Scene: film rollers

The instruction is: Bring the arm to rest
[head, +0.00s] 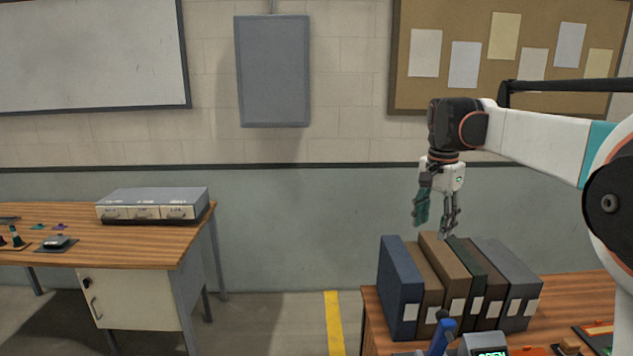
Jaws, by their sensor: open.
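My gripper (435,222) hangs from my arm at the right, fingers pointing down. It is open, with a gap between its fingertips and nothing held. It shows just above and in front of or over a row of upright binders (446,268) on the right-hand table; I cannot tell if the right fingertip touches a binder. My arm reaches in from the right edge, its wrist bent downward.
The right-hand wooden table (571,292) also bears a blue-handled item (441,333) and a small device with a lit display (490,345). A wooden workbench (140,241) with a grey drawer unit (153,204) stands left. Floor between them is clear, with a yellow stripe (334,322).

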